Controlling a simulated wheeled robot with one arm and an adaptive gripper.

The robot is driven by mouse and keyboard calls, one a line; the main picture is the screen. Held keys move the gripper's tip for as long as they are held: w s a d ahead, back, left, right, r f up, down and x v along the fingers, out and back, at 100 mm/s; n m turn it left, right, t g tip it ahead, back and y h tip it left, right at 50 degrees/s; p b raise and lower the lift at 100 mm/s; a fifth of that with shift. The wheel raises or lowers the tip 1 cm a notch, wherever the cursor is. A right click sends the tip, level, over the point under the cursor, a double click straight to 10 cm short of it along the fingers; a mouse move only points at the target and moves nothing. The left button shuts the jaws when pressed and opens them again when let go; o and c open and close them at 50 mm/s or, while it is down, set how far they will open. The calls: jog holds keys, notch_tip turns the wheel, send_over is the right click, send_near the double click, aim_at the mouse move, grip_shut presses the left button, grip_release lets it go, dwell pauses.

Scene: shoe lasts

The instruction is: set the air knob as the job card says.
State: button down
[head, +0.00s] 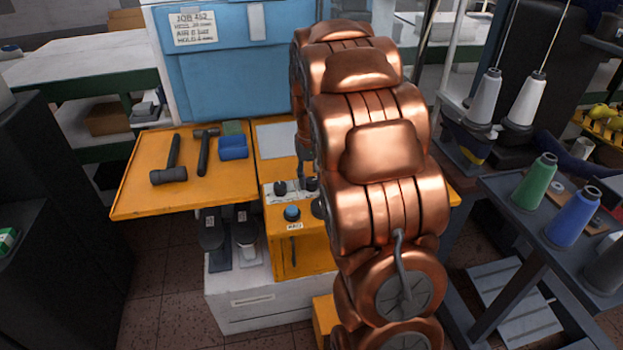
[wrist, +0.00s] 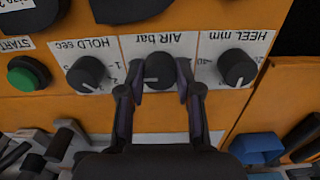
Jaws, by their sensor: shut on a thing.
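The black air knob (wrist: 158,71) sits under the label "AIR bar" on the orange panel in the wrist view. Its white pointer line points to the left in that view. My gripper (wrist: 159,78) has one finger on each side of the knob and is shut on it. The fingers cover part of the scale around it. The job card (head: 194,26) is on the blue board in the head view. It reads "JOB 452" with smaller lines for air and hold, whose figures are too blurred to be sure of.
In the wrist view, the HOLD sec knob (wrist: 87,74) is left of the air knob and the HEEL mm knob (wrist: 237,68) right, both close to my fingers. A green START button (wrist: 28,74) is farther left. Hammers (head: 170,160) lie on the orange tray (head: 135,195).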

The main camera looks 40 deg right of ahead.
aim_at(311, 181)
jog(key=c, duration=0.8)
grip_release()
notch_tip(311, 181, up, 12)
jog(key=shift+r, duration=0.1)
jog(key=shift+a, duration=0.1)
dwell(0.5)
